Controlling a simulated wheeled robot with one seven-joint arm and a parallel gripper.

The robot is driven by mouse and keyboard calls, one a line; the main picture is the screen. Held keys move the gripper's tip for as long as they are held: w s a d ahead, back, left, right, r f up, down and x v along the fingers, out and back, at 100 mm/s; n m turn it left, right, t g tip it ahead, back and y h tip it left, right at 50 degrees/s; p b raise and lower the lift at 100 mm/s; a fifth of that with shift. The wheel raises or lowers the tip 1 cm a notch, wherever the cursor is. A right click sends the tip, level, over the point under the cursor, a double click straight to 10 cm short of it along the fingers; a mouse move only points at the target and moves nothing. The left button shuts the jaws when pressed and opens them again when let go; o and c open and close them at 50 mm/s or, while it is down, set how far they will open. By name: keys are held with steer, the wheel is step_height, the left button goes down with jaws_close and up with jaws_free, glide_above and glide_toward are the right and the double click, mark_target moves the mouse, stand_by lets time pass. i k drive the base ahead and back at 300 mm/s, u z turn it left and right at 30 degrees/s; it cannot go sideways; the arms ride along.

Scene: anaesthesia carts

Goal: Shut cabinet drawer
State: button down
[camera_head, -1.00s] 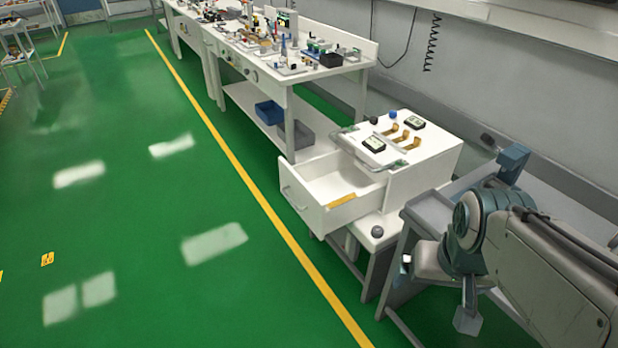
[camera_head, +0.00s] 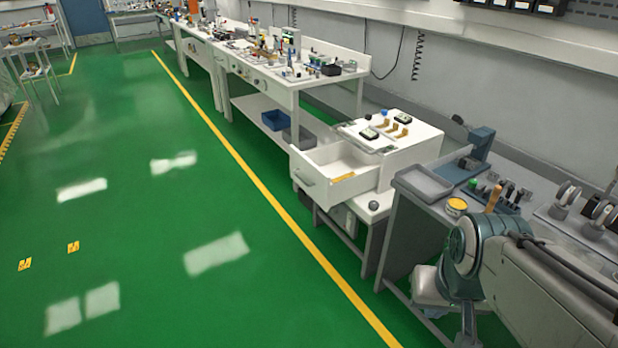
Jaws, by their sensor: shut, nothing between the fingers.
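The white cabinet (camera_head: 408,158) stands on a low white table right of centre. A bar handle (camera_head: 303,178) is on the drawer front. A yellow-orange strip lies along the drawer's near side. My arm is at the lower right, apart from the drawer, with its lower part cut off by the picture's bottom edge. I cannot make out my gripper's fingers.
A grey bench (camera_head: 412,218) with a tray, a yellow-topped can (camera_head: 456,206) and tools stands right of the cabinet. A round grey knob-like object (camera_head: 373,205) is by the drawer. A long workbench (camera_head: 290,82) lies behind. The green floor (camera_head: 140,230) at left is clear.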

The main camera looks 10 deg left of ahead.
mark_target(333, 174)
steer(key=u, duration=1.3)
steer(key=i, duration=0.9)
steer(key=z, duration=0.4)
steer(key=i, duration=0.9)
steer(key=z, duration=0.75)
